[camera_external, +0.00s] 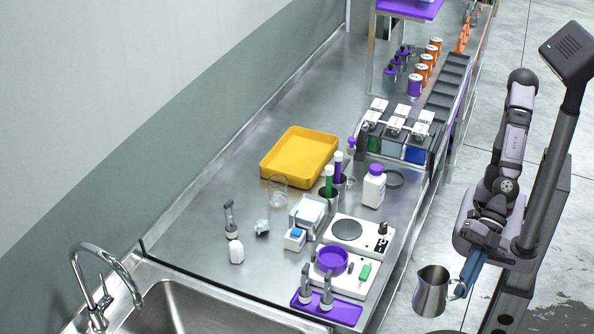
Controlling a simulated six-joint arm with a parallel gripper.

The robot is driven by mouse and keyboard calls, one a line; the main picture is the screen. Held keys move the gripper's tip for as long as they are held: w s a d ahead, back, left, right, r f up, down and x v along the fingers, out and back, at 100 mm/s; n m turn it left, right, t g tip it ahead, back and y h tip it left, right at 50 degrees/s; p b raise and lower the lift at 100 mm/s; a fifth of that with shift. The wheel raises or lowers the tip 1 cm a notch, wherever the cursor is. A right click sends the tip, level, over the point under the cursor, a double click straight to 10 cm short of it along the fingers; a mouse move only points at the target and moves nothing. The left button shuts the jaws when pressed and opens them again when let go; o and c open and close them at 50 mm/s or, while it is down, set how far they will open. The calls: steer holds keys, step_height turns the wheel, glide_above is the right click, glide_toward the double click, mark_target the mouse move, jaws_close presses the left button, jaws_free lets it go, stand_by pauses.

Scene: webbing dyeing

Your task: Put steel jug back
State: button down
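The steel jug (432,292) is a shiny metal pitcher with its mouth up, roughly upright. It hangs in the air beyond the bench's right edge, in front of the floor. My gripper (467,279) is at the jug's right side, with its blue fingers closed on the jug's handle. The fingertips partly hide the handle. The steel bench (210,215) lies to the left of the jug. A dark round ring (394,179) lies on the bench near its right edge, with nothing standing in it.
A white bottle with a purple cap (373,187) stands beside the ring. Dye tanks (415,153) are behind it. A hotplate (358,236) and a scale with a purple bowl (334,260) stand near the front edge. A yellow tray (299,156) and glass beaker (278,191) are further left.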

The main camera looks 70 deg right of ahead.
mark_target(424, 291)
steer(key=shift+t, duration=0.3)
steer(key=w+a, duration=0.2)
steer(key=w, duration=0.1)
steer(key=w+a+r, duration=0.1)
steer(key=w+a, duration=0.1)
steer(key=w, duration=0.1)
steer(key=w+a+p, duration=0.1)
steer(key=w+a, duration=0.1)
steer(key=w, duration=0.1)
steer(key=shift+r, duration=0.15)
steer(key=w+a, duration=0.3)
steer(key=w, duration=1)
steer(key=w+d+f+m+p, duration=0.1)
steer(key=w+d+f, duration=0.15)
steer(key=w, duration=0.55)
steer(key=w+d+f+t, duration=0.1)
steer(key=w+d, duration=0.3)
steer(key=w, duration=0.4)
steer(key=w+d+f+m+p, duration=0.15)
steer(key=w+d, duration=0.25)
steer(key=w, duration=0.4)
steer(key=shift+n, duration=0.35)
steer(key=shift+w+a+f+b, duration=0.1)
steer(key=shift+f+b, duration=0.45)
steer(key=shift+f, duration=2.15)
steer(key=shift+w+a+f+b, duration=0.1)
steer(key=shift+f+b, duration=0.45)
steer(key=shift+f, duration=2.15)
steer(key=c, duration=2)
jaws_free()
